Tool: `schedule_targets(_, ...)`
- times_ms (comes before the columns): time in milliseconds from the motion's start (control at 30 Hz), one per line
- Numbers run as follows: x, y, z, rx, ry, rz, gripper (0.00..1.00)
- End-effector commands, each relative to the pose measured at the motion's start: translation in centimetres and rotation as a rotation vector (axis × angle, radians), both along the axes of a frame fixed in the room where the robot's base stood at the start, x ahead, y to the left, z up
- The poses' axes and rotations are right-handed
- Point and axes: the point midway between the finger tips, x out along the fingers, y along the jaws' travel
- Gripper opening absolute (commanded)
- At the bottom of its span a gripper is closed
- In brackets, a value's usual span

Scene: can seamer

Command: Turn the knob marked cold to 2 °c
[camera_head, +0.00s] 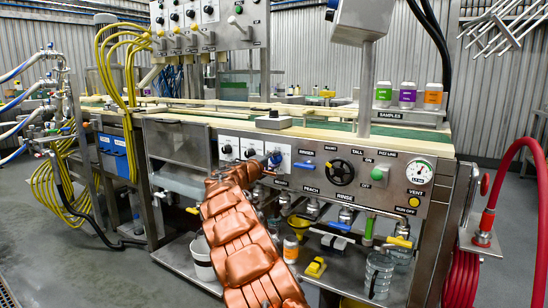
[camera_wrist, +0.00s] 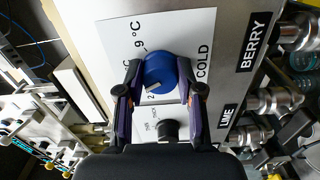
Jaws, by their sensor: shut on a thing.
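The blue knob (camera_wrist: 158,70) sits on a white plate marked COLD (camera_wrist: 204,60) in the wrist view. "9 °C" is printed above it, and a "2" partly shows at its lower left, beside a finger. The knob's pale pointer mark is on its lower-left side, towards that "2"; the exact reading is unclear. My gripper (camera_wrist: 158,88) has its dark fingers on both sides of the knob, shut on it. In the head view my gripper (camera_head: 264,163) reaches the panel, and its arm covers part of the plate.
A black knob (camera_wrist: 167,129) on a neighbouring plate lies just below, between my fingers. Valves stand under BERRY (camera_wrist: 254,42) and LIME labels at the right. In the head view a black handwheel (camera_head: 341,172) and a pressure gauge (camera_head: 418,174) are further right on the panel.

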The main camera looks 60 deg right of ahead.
Motion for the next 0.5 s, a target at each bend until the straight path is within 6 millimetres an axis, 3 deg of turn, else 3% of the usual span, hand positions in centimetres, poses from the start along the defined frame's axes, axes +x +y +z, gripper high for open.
schedule_targets(500,0.11,0.04,0.46,-0.018,0.436,0.002,0.02)
